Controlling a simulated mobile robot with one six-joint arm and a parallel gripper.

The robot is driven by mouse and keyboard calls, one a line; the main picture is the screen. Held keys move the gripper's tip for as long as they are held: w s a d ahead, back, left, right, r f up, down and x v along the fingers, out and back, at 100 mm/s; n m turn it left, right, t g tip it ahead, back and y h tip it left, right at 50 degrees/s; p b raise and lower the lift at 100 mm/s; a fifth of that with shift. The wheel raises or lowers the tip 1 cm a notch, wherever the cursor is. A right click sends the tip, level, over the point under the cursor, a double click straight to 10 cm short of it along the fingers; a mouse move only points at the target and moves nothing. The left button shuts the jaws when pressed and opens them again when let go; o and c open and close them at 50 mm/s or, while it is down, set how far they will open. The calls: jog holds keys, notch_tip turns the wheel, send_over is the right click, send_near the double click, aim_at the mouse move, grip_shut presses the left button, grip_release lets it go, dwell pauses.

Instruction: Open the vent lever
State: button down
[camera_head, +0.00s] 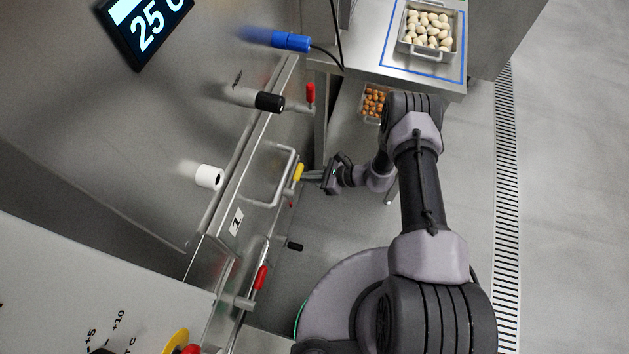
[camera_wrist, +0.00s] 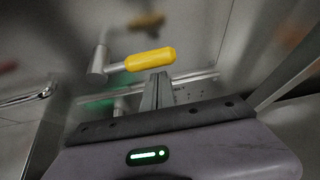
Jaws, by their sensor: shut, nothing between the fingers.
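A lever with a yellow grip (camera_head: 299,171) sits on the front of the steel machine, beside a bent metal handle. In the wrist view its yellow grip (camera_wrist: 150,60) lies nearly level, joined at its left end to a metal pivot post. No label naming it as the vent lever is readable. My gripper (camera_head: 306,177) is beside the yellow grip in the head view. In the wrist view my gripper (camera_wrist: 158,78) has its fingers together and empty, with the tips just below the grip; whether they touch it I cannot tell.
Red-handled levers (camera_head: 311,93) (camera_head: 261,277) stand on either side along the machine. The bent metal handle (camera_head: 272,203) is close to the yellow grip. A table (camera_head: 393,67) with a tray of pale pieces (camera_head: 405,46) stands behind my arm. Open floor (camera_head: 560,200) lies to the right.

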jog(key=shift+a+r, duration=0.1)
jog(key=shift+r, duration=0.3)
jog(key=shift+r, duration=0.1)
